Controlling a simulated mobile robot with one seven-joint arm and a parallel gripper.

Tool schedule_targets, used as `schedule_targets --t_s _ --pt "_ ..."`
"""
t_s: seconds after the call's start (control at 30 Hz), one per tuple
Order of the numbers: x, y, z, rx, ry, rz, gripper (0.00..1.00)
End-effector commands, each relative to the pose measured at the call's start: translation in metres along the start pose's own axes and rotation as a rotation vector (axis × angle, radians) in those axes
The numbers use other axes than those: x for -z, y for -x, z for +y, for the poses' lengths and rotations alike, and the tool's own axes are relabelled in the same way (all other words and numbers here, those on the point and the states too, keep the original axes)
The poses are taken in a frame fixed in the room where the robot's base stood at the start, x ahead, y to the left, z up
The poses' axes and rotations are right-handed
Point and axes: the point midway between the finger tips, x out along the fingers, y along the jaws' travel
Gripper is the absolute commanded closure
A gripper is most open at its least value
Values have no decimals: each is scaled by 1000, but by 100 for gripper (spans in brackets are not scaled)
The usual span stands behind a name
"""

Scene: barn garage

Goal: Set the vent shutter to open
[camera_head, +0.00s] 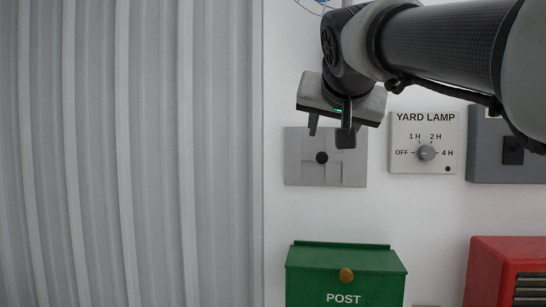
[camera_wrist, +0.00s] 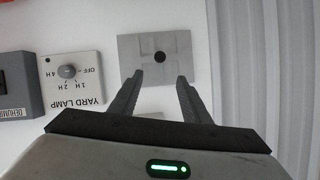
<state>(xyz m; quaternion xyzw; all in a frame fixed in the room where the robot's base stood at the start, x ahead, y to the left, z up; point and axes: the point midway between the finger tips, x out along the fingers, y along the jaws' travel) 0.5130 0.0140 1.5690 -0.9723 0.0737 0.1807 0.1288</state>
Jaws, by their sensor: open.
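A light grey square plate (camera_head: 300,172) with a round black knob (camera_head: 321,157) is on the white wall, just right of the ribbed grey wall. It fits the vent shutter, but I can read no label on it. Faint grooves meet around the knob, which sits near the plate's middle. My gripper (camera_head: 329,138) is open and empty, in front of the plate's upper part and hiding some of it. In the wrist view the plate (camera_wrist: 129,62) and knob (camera_wrist: 160,57) lie just beyond my open fingertips (camera_wrist: 160,76). The fingers do not enclose the knob.
Right of the plate is a YARD LAMP panel (camera_head: 400,165) with a dial (camera_head: 426,153). A darker grey box (camera_head: 490,172) is further right. Below are a green POST box (camera_head: 310,270) and a red box (camera_head: 490,250). Bare wall lies between the plate and the POST box.

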Motion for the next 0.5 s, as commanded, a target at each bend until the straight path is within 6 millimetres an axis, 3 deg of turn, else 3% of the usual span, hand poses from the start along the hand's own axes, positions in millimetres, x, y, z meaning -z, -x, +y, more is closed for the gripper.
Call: schedule_targets --t_s 0.5 --pt "-1 -112 0 -1 1 -6 57"
